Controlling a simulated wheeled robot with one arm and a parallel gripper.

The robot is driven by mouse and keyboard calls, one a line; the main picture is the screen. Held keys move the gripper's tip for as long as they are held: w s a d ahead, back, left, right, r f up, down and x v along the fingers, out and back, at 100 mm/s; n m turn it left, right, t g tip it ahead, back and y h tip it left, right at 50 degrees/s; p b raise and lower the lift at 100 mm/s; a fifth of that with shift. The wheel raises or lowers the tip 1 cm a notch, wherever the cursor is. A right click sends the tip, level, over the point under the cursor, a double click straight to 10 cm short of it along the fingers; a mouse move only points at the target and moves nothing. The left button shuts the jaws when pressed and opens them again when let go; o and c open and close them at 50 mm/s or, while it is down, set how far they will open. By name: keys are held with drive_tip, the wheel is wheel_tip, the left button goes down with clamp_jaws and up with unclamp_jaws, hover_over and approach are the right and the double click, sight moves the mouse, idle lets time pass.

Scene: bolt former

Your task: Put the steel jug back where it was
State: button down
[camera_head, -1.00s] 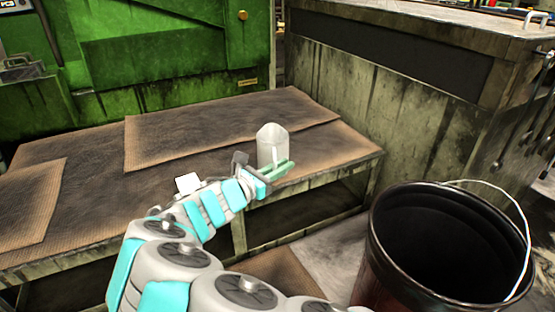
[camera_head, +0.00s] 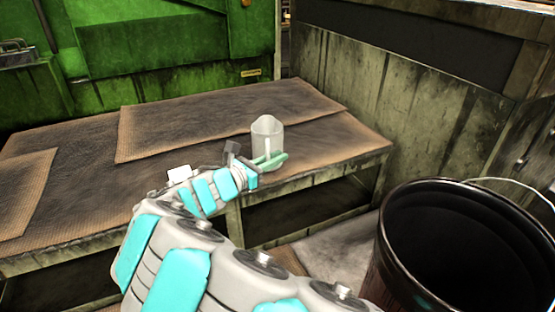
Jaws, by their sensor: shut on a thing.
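The steel jug (camera_head: 267,130) is a pale grey, open-topped vessel near the front right of the low workbench (camera_head: 330,165). It is upright, with its handle toward me. My gripper (camera_head: 271,160), with green fingers, is shut on the jug at its handle side. The fingers and wrist hide part of the jug's lower side. I cannot tell whether its base touches the bench or hangs just above it.
A dark bucket (camera_head: 391,232) with a wire handle stands at the front right, close to my arm. Brown mats (camera_head: 190,125) lie on the bench. A green machine (camera_head: 160,55) stands behind, and a grimy metal cabinet (camera_head: 350,75) to the right. The bench top around the jug is clear.

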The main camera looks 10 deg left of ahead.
drive_tip(key=shift+f, duration=0.1)
drive_tip(key=c, duration=0.9)
unclamp_jaws()
drive_tip(key=p+v, duration=0.1)
drive_tip(key=v, duration=1.1)
